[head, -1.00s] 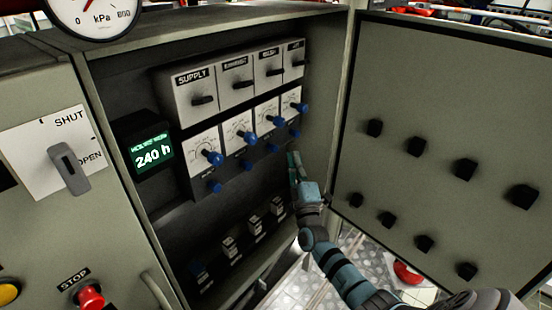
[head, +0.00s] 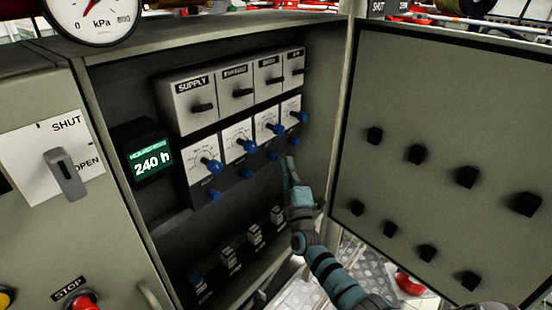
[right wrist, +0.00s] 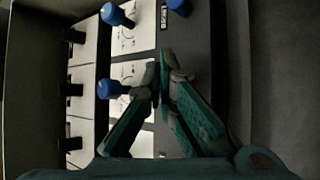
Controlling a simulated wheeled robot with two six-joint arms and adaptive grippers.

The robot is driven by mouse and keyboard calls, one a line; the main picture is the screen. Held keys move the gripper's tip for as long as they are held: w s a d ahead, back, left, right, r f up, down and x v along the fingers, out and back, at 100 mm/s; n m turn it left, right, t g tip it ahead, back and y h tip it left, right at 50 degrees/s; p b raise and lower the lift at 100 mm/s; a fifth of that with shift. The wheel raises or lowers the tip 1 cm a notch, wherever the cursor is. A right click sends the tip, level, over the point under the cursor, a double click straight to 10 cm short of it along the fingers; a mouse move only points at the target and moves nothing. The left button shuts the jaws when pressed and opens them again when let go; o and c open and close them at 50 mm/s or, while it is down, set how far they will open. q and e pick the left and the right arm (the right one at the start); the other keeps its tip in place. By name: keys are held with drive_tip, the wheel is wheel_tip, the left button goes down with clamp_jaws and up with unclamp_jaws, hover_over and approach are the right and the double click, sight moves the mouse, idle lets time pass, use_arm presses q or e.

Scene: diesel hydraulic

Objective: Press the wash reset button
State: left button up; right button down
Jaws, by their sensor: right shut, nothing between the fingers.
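A row of small blue buttons sits below the blue-knobbed dials inside the open cabinet: the left one (head: 213,195), the second (head: 246,173), the third (head: 271,155) and the right one (head: 295,143). Their labels are too small to read, so I cannot tell which is the wash reset. My right gripper (head: 289,162) is shut and empty, just below and in front of the right button. In the right wrist view, the closed fingertips (right wrist: 160,72) cover the panel beside a blue dial knob (right wrist: 110,89). Another blue button (right wrist: 178,6) shows at the top edge. My left gripper is not in view.
Black-handled switches (head: 203,107) stand above the dials, and several small breakers (head: 228,258) below. The open cabinet door (head: 445,120) with black knobs stands right of my arm. A display (head: 150,162) reads 240 h. A red stop button (head: 87,302) is at lower left.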

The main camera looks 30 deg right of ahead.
idle(0.7)
drive_tip(key=shift+w+a, duration=0.1)
drive_tip(key=shift+w, duration=0.3)
drive_tip(key=shift+w+a, duration=0.15)
drive_tip(key=shift+w, duration=0.3)
idle(0.6)
drive_tip(key=shift+s+d+p, duration=0.25)
drive_tip(key=shift+s+p, duration=0.45)
drive_tip(key=shift+s, duration=0.15)
